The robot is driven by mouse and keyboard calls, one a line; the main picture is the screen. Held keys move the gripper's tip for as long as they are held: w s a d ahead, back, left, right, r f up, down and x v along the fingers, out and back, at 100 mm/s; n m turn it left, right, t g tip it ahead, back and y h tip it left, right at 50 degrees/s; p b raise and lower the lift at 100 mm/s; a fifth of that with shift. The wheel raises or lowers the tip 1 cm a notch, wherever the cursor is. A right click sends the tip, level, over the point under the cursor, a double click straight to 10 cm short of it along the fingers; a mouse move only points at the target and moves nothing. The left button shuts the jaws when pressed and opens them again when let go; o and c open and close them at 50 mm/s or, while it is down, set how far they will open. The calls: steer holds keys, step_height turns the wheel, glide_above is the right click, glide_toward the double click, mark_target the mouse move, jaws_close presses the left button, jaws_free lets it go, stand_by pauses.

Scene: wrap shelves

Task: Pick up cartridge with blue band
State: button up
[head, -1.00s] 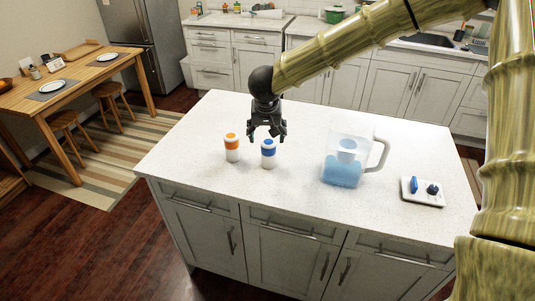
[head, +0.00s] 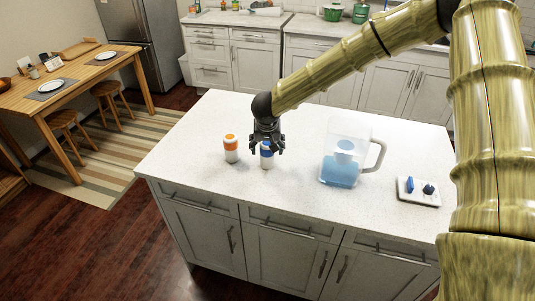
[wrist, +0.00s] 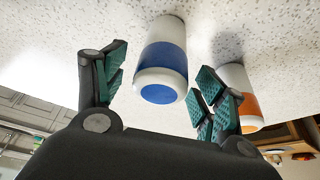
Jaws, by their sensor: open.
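The cartridge with the blue band (head: 266,160) is a white cylinder standing upright on the island counter. In the wrist view its blue band (wrist: 163,62) and blue end show between my fingers. My gripper (head: 267,146) is over the top of this cartridge, with its fingers open on either side. It also shows in the wrist view (wrist: 160,95), where gaps remain between the finger pads and the cartridge. The cartridge with the orange band (head: 231,148) stands upright just left of it, and in the wrist view it (wrist: 236,82) is just outside the right finger.
A clear pitcher (head: 342,171) with blue water and a handle stands to the right on the island counter (head: 210,195). A small white tray (head: 419,198) with a blue piece and a dark piece is farther right. The counter's left and front are clear.

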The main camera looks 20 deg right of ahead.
steer(key=shift+c, duration=0.5)
steer(key=c, duration=1.1)
steer(key=shift+o, duration=0.2)
